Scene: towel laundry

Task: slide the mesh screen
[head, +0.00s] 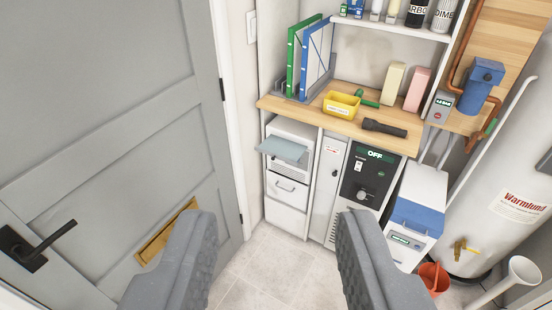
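My gripper (275,218) is in the lower middle of the head view, its two grey fingers wide apart with nothing between them. It is open, in front of the cabinets and short of them. I cannot make out a mesh screen for certain. A white unit (290,131) under the wooden counter has a pale blue-grey flap (283,150) sticking out of its front, with slatted lines below it. A dark control panel (368,180) with a knob and an "OFF" display is to its right.
A grey door (120,90) with a black handle (40,250) fills the left. The wooden counter (300,107) holds binders, a yellow tray (341,104) and a torch (385,128). A white tank (500,200) and an orange bucket (434,277) are right. The tiled floor (275,265) ahead is clear.

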